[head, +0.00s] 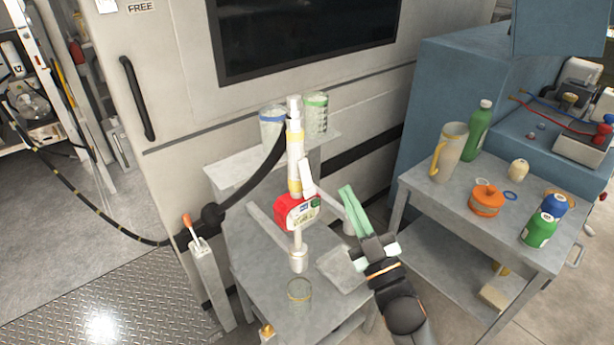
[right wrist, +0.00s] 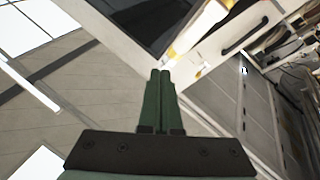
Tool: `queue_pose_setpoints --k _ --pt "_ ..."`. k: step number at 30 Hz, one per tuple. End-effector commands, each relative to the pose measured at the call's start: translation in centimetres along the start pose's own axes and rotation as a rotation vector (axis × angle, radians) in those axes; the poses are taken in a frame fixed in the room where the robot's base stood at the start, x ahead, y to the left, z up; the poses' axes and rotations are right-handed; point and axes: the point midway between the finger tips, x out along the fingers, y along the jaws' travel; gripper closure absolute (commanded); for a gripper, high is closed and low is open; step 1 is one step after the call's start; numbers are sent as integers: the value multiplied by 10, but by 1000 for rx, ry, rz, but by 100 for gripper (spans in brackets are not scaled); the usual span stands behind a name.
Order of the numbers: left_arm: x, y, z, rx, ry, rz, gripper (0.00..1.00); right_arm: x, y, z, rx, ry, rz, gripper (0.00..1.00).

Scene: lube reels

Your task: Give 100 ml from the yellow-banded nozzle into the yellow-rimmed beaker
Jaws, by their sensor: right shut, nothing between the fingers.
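A white nozzle with yellow bands (head: 295,182) stands upright above the small grey stand, with a red meter (head: 296,212) partway down it. Its grey lower end (head: 299,260) points down over a clear beaker with a yellow rim (head: 299,293). A gap shows between them, and the beaker looks empty. My right gripper (head: 346,190) has green fingers, pressed together and empty, to the right of the red meter and apart from it. The shut fingers also show in the right wrist view (right wrist: 160,74). My left gripper is not in view.
A black hose (head: 256,181) runs left from the nozzle. Blue-rimmed (head: 272,127) and green-rimmed (head: 315,115) beakers stand on a shelf behind. An orange-handled lever (head: 188,221) is at left. A grey cart (head: 430,203) at right holds a jug, bottles and an orange can.

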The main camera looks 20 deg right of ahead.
Motion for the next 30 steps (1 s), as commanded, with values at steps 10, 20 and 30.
queue_pose_setpoints --k 10,20,30 --pt "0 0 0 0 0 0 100 0 0 0 -2 3 1 100" --pt "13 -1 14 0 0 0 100 20 -16 17 -1 5 2 100" --pt "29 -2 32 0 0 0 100 51 -38 40 0 3 2 100"
